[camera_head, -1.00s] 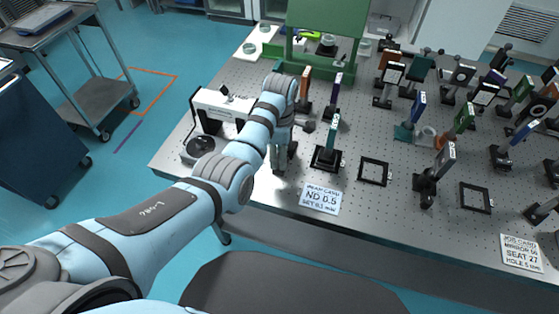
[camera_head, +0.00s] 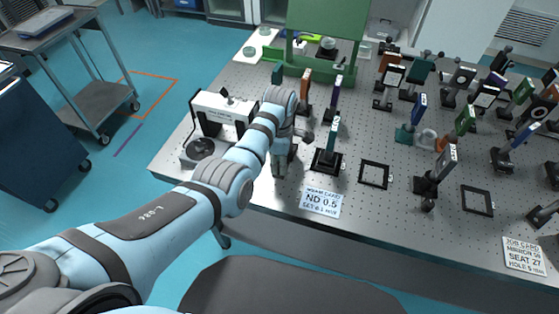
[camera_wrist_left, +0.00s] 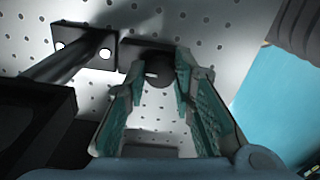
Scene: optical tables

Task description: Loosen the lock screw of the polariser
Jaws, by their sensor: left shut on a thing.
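My left gripper (camera_head: 281,168) points down at the front left of the optical table, just left of a mount with an upright green-edged plate (camera_head: 332,133). In the left wrist view, the gripper (camera_wrist_left: 160,82) has its teal-padded fingers on either side of a small dark round knob (camera_wrist_left: 158,68), apparently the lock screw, and is shut on it. A black base with bolt holes (camera_wrist_left: 85,42) and a dark post lie beside the knob. In the head view my wrist and fingers hide the knob, and I cannot tell for certain which mount bears it. My right gripper is not in view.
A white instrument (camera_head: 222,113) stands left of my left wrist, with a round dark device (camera_head: 201,149) in front. An ND 0.5 card (camera_head: 320,203) lies near the front edge. Empty black frames (camera_head: 374,174) and several mounted optics fill the right side.

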